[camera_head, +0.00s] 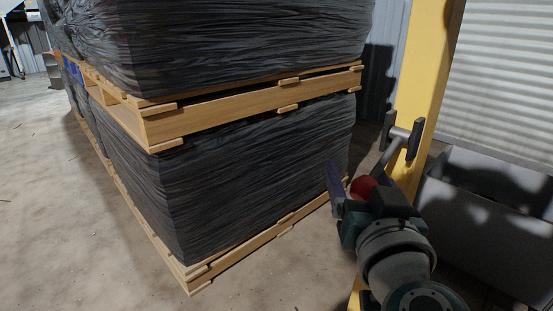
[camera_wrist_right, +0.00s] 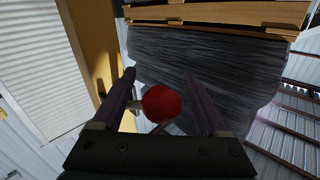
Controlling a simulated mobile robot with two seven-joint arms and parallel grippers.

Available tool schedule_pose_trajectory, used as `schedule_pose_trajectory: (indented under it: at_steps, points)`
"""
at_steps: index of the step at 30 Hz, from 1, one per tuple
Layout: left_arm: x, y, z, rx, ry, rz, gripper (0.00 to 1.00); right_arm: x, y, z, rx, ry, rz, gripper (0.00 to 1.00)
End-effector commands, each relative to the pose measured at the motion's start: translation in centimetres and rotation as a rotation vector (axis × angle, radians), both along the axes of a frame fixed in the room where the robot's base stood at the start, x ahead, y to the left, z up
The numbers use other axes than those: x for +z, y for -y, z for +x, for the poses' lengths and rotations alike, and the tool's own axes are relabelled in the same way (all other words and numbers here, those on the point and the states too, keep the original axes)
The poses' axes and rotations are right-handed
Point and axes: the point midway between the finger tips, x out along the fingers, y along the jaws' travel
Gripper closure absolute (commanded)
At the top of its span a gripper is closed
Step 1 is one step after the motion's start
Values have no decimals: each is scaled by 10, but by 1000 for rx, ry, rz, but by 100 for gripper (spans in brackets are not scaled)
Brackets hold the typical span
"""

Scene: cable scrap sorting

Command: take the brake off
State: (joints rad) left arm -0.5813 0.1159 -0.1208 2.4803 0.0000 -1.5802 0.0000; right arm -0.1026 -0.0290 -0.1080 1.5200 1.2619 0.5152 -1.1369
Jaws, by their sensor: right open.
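A red ball knob (camera_head: 362,187) sits at the yellow post, partly hidden behind my right gripper in the head view. In the right wrist view the red knob (camera_wrist_right: 161,104) lies between the two purple fingers, with a short grey rod running from it toward the post. My right gripper (camera_wrist_right: 160,88) is open around the knob, with a visible gap on each side. In the head view the right gripper (camera_head: 358,172) points away from me, and one finger shows left of the knob. My left gripper is not in view.
The yellow post (camera_head: 427,75) carries a grey handle with dark grips (camera_head: 414,140) above the knob. Black-wrapped pallet loads (camera_head: 240,170) are stacked left and beyond. A grey bin (camera_head: 480,215) stands right of the post. The concrete floor (camera_head: 60,210) at left is clear.

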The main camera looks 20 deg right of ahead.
Motion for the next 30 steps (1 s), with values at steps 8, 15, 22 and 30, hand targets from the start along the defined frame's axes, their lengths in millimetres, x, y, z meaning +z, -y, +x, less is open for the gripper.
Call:
schedule_pose_trajectory:
  at_steps: [8, 15, 22, 30]
  points:
    - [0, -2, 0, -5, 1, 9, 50, 0, 0, 0, 0, 0, 0, 48]
    - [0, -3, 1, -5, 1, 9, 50, 0, 0, 0, 0, 0, 1, 75]
    - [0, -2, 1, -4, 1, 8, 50, 0, 0, 0, 0, 0, 1, 100]
    - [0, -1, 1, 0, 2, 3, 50, 0, 0, 0, 0, 0, 1, 100]
